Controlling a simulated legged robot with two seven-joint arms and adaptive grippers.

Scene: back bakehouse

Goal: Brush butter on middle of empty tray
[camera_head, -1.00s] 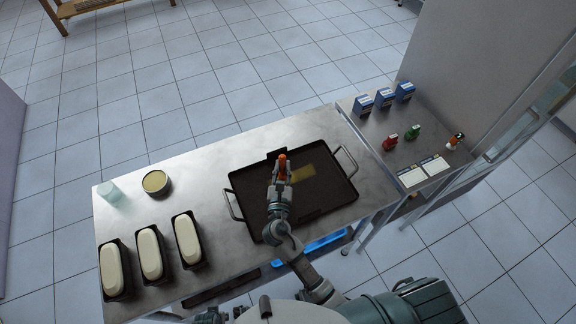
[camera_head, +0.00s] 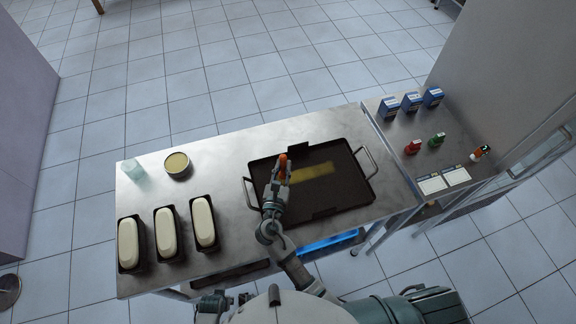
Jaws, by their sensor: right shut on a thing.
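A dark tray (camera_head: 340,191) with two side handles lies on the steel table. A yellow butter streak (camera_head: 311,172) runs across its upper middle. My right gripper (camera_head: 284,172) is over the left part of the tray, shut on a brush (camera_head: 283,159) with an orange handle. The brush's bristles are hidden by the gripper, so I cannot tell whether they touch the tray. A round tin (camera_head: 177,164) with yellowish contents, likely the butter, stands at the table's back left. At the bottom edge, a dark part of my left arm shows; its gripper is not clearly in view.
Several black loaf tins with pale dough, one here (camera_head: 204,222), stand at the front left. A glass jar (camera_head: 134,170) stands by the round tin. A side table at right holds blue boxes (camera_head: 411,102), red (camera_head: 412,147) and green (camera_head: 437,139) bottles and white cards (camera_head: 432,183).

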